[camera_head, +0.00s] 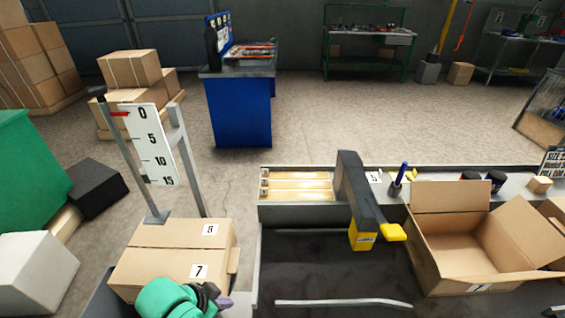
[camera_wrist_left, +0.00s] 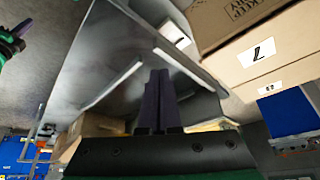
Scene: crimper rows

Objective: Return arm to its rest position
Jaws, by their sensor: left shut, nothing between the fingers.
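My left gripper (camera_head: 222,303) shows at the bottom left of the head view, its green wrist in front of the closed boxes. In the left wrist view its two dark purple fingers (camera_wrist_left: 158,100) lie together, shut and empty. They are apart from the boxes in that view. A green and dark purple piece (camera_wrist_left: 14,38) at the upper left edge of the left wrist view looks like part of my right gripper; its fingers are too cut off to read. No right arm shows in the head view.
Closed cartons labelled 8 and 7 (camera_head: 160,262) stand close by my left gripper. A height gauge (camera_head: 152,140) rises behind them. A dark crimper with yellow parts (camera_head: 358,200) stands over the bench. An open carton (camera_head: 450,255) sits at right. The dark bench middle (camera_head: 310,275) is clear.

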